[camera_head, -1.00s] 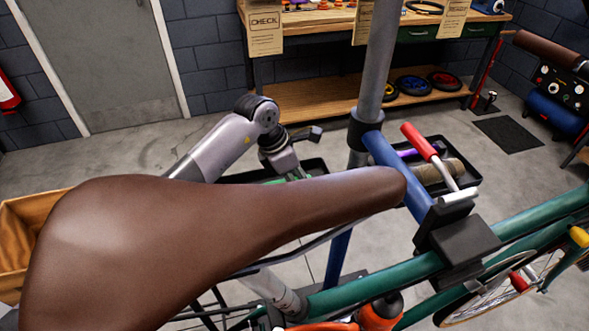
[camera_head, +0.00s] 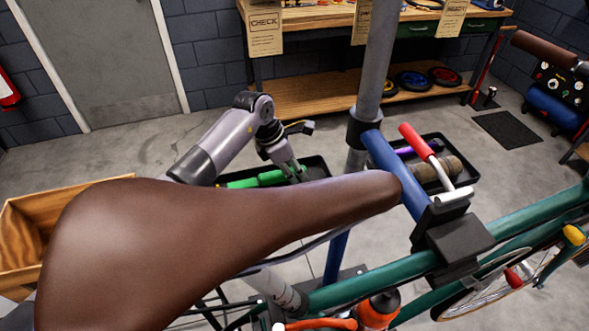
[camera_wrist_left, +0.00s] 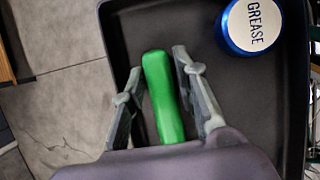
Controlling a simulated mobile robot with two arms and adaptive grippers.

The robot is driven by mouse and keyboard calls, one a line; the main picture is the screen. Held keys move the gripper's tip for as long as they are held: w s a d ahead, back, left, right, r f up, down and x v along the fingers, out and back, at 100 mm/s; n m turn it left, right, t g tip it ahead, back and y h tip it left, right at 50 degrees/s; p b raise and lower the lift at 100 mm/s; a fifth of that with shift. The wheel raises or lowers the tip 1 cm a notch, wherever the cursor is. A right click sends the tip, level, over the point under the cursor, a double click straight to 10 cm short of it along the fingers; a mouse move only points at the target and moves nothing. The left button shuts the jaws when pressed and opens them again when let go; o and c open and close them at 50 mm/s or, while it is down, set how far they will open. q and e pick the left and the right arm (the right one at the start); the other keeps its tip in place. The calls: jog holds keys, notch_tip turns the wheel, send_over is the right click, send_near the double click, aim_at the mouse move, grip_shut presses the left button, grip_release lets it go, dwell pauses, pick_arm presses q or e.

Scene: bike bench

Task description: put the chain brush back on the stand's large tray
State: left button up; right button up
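A green handle, which looks like the chain brush (camera_head: 257,179), lies along the large black tray (camera_head: 318,166) behind the saddle. Its bristles cannot be made out. In the left wrist view the green handle (camera_wrist_left: 162,98) is between the fingers of my left gripper (camera_wrist_left: 160,88), with a gap to the left finger and a narrower one to the right. My left gripper (camera_head: 296,173) is open and low at the tray. The tray (camera_wrist_left: 245,88) also carries a blue tin marked GREASE (camera_wrist_left: 252,24). My right gripper is not in view.
The brown saddle (camera_head: 190,225) covers the front of the tray. The stand's post (camera_head: 376,65) and blue clamp arm with red lever (camera_head: 416,141) stand right of my gripper. A smaller black tray (camera_head: 466,181) holds purple and brown items. A wooden crate (camera_head: 75,195) is at left.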

aim_at(277, 173)
pick_arm(q)
jog(key=shift+o, duration=1.2)
jog(key=shift+r, duration=0.2)
jog(key=b+v, duration=0.2)
jog(key=v, duration=1)
